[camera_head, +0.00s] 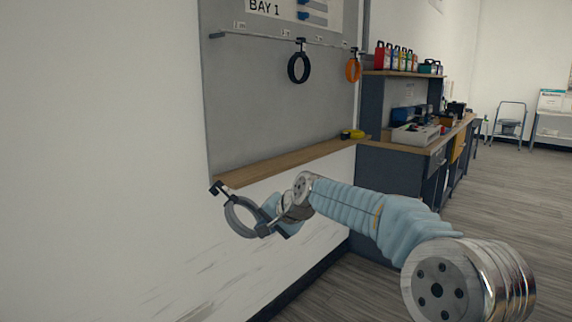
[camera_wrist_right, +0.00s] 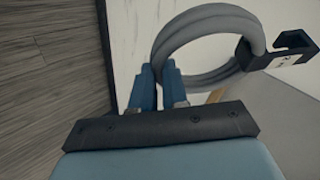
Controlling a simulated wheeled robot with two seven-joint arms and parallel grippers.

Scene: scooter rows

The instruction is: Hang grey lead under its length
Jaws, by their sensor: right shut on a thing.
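The grey lead (camera_head: 237,222) is a coiled ring with a dark hook-shaped hanger (camera_head: 217,188) at its upper left. My right gripper (camera_head: 272,212) is shut on the coil's side, below the wooden ledge and in front of the white wall. In the right wrist view the coil (camera_wrist_right: 193,40) passes at the fingertips (camera_wrist_right: 159,75), and its dark hook (camera_wrist_right: 283,50) bears a small white label too small to read. The rail (camera_head: 262,36) runs along the grey board, with small length labels above it that are hard to read. My left gripper is not in view.
A black coil (camera_head: 291,70) and an orange coil (camera_head: 348,70) hang from the rail. A wooden ledge (camera_head: 280,163) juts out below the board, with a yellow tool (camera_head: 352,134) at its right end. A workbench with shelves (camera_head: 403,73) stands to the right. The rail's left part is free.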

